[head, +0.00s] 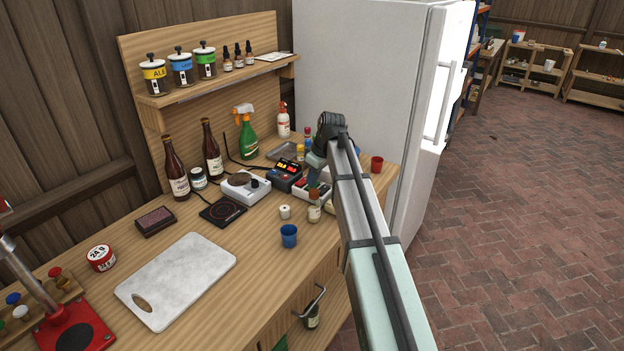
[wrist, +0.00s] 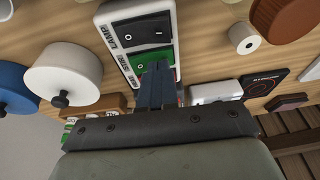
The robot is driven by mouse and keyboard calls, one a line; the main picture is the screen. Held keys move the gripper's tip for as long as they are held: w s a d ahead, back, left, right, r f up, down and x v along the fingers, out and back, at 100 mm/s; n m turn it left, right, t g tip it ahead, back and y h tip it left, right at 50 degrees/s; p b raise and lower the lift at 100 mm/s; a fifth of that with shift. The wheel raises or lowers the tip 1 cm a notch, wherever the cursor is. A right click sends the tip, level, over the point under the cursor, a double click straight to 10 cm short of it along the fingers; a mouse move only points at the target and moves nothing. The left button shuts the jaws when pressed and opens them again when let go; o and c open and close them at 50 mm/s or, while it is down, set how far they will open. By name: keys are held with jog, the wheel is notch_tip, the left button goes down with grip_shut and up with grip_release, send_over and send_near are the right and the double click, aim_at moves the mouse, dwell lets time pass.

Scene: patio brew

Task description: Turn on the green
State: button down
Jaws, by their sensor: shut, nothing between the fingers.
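A white switch box (head: 324,188) stands on the workbench near its right end. In the wrist view the switch box (wrist: 104,22) carries a black rocker switch beside a "LAMP" label and a green switch (wrist: 155,52) below it, with another label beside that. My gripper (wrist: 155,75) is shut and empty. Its fingertips are at the green switch and cover its lower part; I cannot tell whether they touch it. In the head view my gripper (head: 313,190) points down over the switch box, and my arm hides part of that area.
A digital display unit (head: 285,176) and a scale-like white device (head: 243,187) stand left of the box. A small white cup (head: 314,213), a white roll (head: 285,212) and a blue cup (head: 289,236) stand in front. A red cup (head: 377,163) is to the right.

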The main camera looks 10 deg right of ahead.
jog(key=shift+r, duration=0.45)
jog(key=s+r, duration=0.3)
jog(key=r, duration=0.9)
jog(key=shift+s+d+r, duration=0.2)
jog(key=shift+s+r, duration=0.05)
jog(key=shift+s, duration=0.1)
